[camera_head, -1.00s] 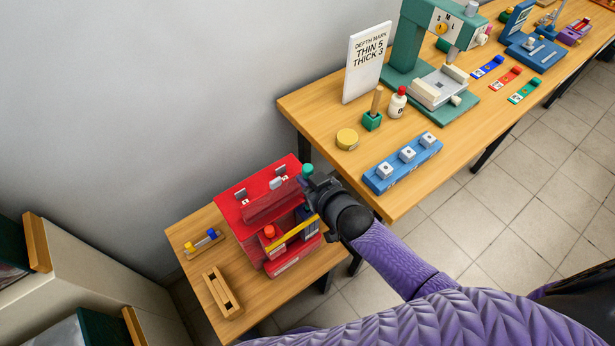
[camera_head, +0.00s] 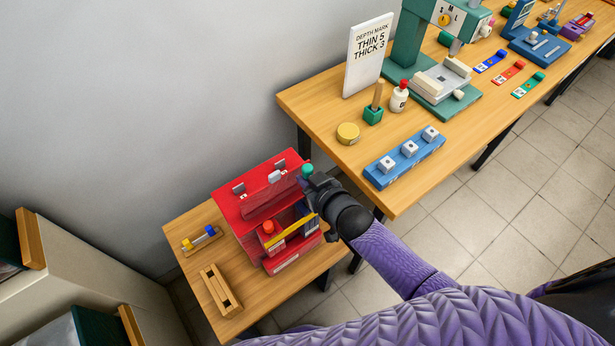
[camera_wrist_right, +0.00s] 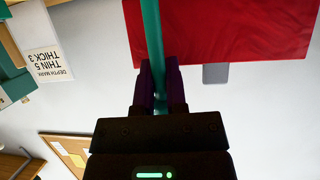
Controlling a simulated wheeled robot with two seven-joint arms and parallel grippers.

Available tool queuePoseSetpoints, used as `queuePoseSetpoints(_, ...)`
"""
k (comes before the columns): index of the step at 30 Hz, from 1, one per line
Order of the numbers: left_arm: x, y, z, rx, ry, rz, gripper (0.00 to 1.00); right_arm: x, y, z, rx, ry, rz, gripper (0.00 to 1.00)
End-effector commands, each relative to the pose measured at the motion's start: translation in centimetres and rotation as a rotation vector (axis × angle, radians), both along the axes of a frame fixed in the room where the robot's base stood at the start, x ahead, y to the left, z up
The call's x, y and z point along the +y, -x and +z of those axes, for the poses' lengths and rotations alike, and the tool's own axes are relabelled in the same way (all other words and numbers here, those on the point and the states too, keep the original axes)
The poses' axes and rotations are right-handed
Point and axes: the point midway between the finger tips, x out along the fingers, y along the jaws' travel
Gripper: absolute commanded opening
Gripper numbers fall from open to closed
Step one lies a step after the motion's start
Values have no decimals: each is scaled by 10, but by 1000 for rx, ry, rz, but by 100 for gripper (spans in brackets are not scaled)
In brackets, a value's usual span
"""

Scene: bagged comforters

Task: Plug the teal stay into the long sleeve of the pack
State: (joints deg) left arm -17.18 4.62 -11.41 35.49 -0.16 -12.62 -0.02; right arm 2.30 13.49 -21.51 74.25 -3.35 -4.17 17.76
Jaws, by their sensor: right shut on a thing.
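The red pack (camera_head: 258,207) stands on the small wooden table in the head view; part of it fills the top of the right wrist view (camera_wrist_right: 245,25). My right gripper (camera_head: 309,183) is at the pack's right upper side. It is shut on the teal stay (camera_wrist_right: 153,35), a thin straight rod running from between the fingers (camera_wrist_right: 161,85) up across the red pack in the wrist view. In the head view only its rounded teal end (camera_head: 307,169) shows beyond the gripper. The far end is out of frame, and I cannot make out the long sleeve's mouth. My left gripper is not in view.
A yellow strip (camera_head: 288,231) crosses the pack's front. A wooden slotted block (camera_head: 221,291) and a small holder with blue and yellow pieces (camera_head: 200,239) lie left of it. The higher workbench (camera_head: 318,107) is close to the right, with a blue tray (camera_head: 404,160) near its edge.

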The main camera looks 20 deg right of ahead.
Motion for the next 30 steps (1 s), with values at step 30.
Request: queuePoseSetpoints(30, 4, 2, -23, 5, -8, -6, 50, 0, 0, -26, -1, -1, 0, 0)
